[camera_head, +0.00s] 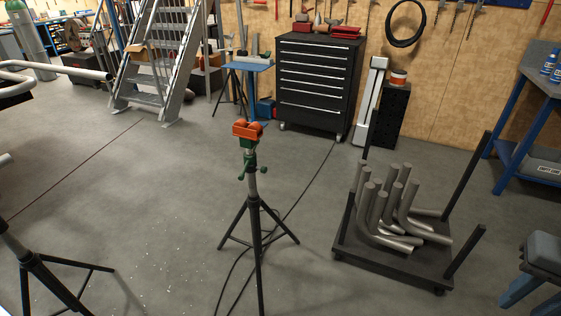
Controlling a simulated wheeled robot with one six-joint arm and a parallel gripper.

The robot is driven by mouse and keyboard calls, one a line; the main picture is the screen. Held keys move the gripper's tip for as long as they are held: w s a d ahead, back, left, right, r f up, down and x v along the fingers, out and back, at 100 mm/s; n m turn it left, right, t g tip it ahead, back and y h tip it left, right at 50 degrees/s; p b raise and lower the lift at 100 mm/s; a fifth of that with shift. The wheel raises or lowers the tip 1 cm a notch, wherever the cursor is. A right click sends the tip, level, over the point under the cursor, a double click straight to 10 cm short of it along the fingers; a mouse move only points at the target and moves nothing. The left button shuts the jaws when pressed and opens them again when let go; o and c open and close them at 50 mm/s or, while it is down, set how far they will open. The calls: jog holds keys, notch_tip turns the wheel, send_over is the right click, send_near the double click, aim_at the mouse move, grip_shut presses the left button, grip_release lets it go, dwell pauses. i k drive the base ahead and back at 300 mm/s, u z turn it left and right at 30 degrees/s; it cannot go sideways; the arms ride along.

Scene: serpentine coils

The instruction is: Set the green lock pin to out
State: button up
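A tripod pipe stand (255,215) stands upright on the floor near the middle of the view, with an orange roller head (247,130) on top. Below the head is a green collar (250,160) around the post. A small green knob (264,170) sticks out on its right side, and another small green part (241,176) shows on its left. Which of these is the lock pin, and whether it is in or out, is too small to tell. My gripper is not in view.
A black cart (395,263) with several bent grey pipes stands at the right. Bent pipe (60,70) and a second tripod (45,270) reach in from the left. A black cable (305,190) crosses the floor. The floor around the middle stand is mostly clear.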

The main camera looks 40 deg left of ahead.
aim_at(264, 168)
jog(key=u, duration=0.3)
jog(key=i, duration=0.75)
jog(key=u, duration=0.9)
jog(key=i, duration=0.4)
jog(key=u, duration=0.4)
